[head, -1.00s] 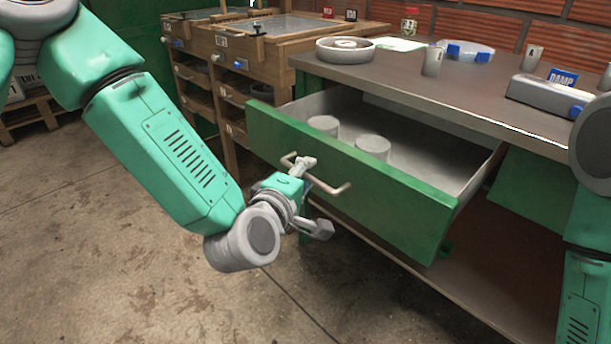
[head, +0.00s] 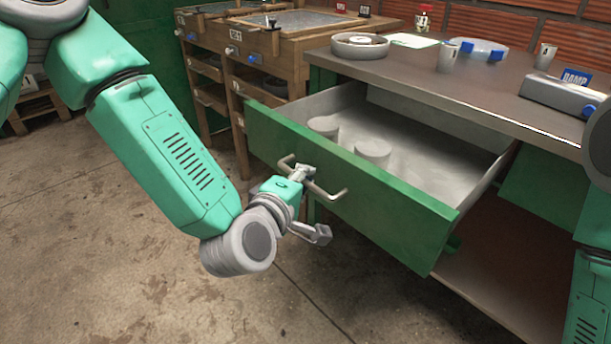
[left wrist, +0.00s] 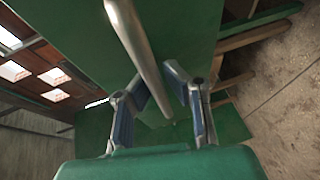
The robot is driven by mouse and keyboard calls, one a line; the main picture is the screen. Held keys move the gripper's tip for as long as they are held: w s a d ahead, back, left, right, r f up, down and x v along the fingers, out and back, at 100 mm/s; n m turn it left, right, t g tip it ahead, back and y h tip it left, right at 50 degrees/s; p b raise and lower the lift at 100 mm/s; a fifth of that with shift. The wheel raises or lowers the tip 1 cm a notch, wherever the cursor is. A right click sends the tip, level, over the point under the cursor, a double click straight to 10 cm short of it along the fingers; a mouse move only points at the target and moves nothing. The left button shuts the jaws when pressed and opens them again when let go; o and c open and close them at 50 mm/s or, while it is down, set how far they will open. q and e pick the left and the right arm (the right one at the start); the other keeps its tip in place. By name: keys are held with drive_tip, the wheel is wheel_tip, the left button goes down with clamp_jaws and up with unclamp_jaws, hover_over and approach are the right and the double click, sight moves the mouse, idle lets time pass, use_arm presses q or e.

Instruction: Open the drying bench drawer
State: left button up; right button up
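The green drying bench drawer (head: 350,190) stands well out from the bench, its light inside showing two pale round cylinders (head: 372,153). Its metal bar handle (head: 330,192) is on the front face. My left gripper (head: 302,172) is at the handle's left part. In the left wrist view, the handle bar (left wrist: 143,45) runs between the two blue-padded fingers (left wrist: 157,82), which sit close on either side of it. My right gripper is not in view; only part of my right arm shows at the right edge.
A wooden cabinet (head: 255,50) stands to the left. The concrete floor (head: 110,240) before the drawer is clear.

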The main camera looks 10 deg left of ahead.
use_arm(q)
drive_tip(key=shift+o, duration=1.3)
drive_tip(key=shift+d, duration=0.35)
drive_tip(key=shift+s+a+r, duration=0.1)
drive_tip(key=shift+s+a, duration=0.25)
drive_tip(key=shift+a, duration=0.1)
drive_tip(key=d+v, duration=0.1)
drive_tip(key=v, duration=0.5)
drive_tip(key=shift+s, duration=0.35)
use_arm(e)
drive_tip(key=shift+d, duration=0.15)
use_arm(q)
drive_tip(key=shift+a, duration=0.35)
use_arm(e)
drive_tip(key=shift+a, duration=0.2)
